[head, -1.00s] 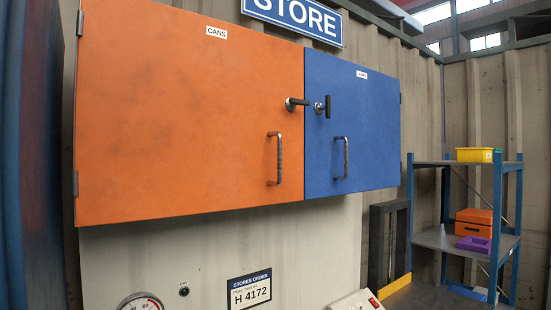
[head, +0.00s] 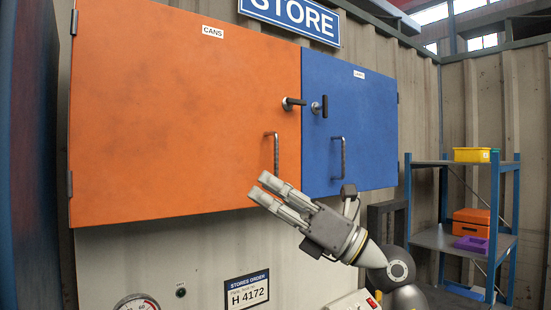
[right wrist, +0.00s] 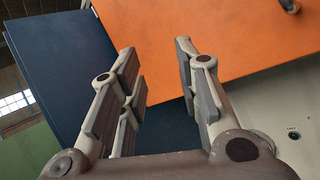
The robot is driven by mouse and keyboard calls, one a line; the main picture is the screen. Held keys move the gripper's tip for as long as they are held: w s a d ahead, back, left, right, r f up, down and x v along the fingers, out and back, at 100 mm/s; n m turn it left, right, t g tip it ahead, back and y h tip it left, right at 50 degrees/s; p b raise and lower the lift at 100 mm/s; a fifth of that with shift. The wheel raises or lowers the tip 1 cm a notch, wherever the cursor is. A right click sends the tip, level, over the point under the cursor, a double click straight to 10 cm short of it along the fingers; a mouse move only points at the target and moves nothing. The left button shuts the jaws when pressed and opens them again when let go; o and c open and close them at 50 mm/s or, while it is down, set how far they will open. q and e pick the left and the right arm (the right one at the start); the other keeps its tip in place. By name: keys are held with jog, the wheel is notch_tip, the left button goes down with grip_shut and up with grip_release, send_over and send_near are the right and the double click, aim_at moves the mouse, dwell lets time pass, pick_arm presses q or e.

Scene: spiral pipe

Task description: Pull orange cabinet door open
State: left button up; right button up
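The orange cabinet door (head: 180,110), labelled CANS, is shut and flush beside the blue door (head: 365,125). Its vertical bar handle (head: 276,153) is near its lower right edge. A dark lever latch (head: 293,102) lies horizontal above it. My right gripper (head: 260,187) is open and empty, pointing up-left, with its fingertips just below the handle in the picture; I cannot tell its distance from the door. In the right wrist view the open fingers (right wrist: 155,60) have nothing between them, with the orange door (right wrist: 235,45) behind. My left gripper is not in view.
The blue door has its own handle (head: 338,158) and an upright latch (head: 325,105). Below the cabinet are a dial gauge (head: 137,304) and a H 4172 sign (head: 247,291). A blue shelf rack (head: 495,200) with bins stands at the right.

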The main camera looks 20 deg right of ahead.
jog(key=w+d+r+n+h, duration=0.1)
jog(key=w+d+r+h, duration=0.1)
jog(key=d+r+h, duration=0.15)
jog(key=m+t+h, duration=0.2)
jog(key=h, duration=0.4)
send_near(276, 157)
jog(key=shift+h, duration=0.35)
jog(key=p+x, duration=0.4)
jog(key=x, duration=0.6)
jog(key=shift+w+a+r, duration=0.1)
jog(key=shift+w, duration=0.05)
grip_shut()
